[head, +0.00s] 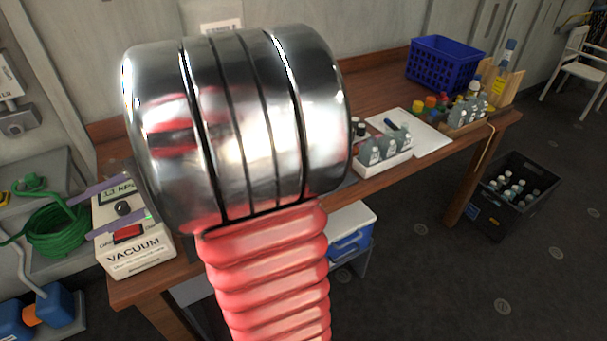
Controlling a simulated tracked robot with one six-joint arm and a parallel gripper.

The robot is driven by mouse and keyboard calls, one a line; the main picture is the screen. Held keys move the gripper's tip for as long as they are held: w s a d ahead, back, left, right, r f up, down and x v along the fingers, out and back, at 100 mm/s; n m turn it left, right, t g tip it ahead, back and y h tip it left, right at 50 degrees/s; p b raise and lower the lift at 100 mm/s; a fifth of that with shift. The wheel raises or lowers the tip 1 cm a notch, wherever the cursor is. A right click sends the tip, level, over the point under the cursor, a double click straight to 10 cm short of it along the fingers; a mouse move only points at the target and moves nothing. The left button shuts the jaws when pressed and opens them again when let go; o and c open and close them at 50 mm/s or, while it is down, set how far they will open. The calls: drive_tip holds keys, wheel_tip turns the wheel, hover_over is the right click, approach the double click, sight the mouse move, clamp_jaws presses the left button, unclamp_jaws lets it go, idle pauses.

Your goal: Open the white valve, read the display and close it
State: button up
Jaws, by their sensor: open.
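A white box marked VACUUM (140,258) stands on the left end of the wooden table. It has a display (117,190) ending in "kPa"; its digits are too small to read surely. Below it are a dark round knob (123,208) and a red switch (128,233). I see no separate white valve; the knob looks black on the white box. My gripper (84,219) is open, its two purple fingers reaching in from the right, one above and one below the knob. Whether they touch it I cannot tell. My arm hides the gripper's base.
The wooden table (385,85) carries a white bottle rack (386,160), a white board (425,138), several small bottles and a blue basket (443,65). A green hose coil (57,232) lies left of the box. A black crate (512,196) stands on the floor at right.

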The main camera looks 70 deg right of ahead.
drive_tip(key=s+a+f+n+g+h, duration=0.45)
drive_tip(key=s+a+n+g, duration=0.35)
drive_tip(key=s+a, duration=0.35)
drive_tip(key=s+d+n+t+h, duration=0.1)
drive_tip(key=n+h, duration=0.1)
drive_tip(key=s+r+n+t+h, duration=0.1)
drive_tip(key=n+h, duration=0.1)
drive_tip(key=n, duration=0.1)
drive_tip(key=s+d+n+h, duration=0.1)
drive_tip(key=n+h, duration=0.1)
drive_tip(key=h, duration=0.1)
drive_tip(key=shift+s+d+r+n+t, duration=0.3)
drive_tip(key=shift+r+n+t, duration=0.1)
drive_tip(key=shift+c, duration=0.6)
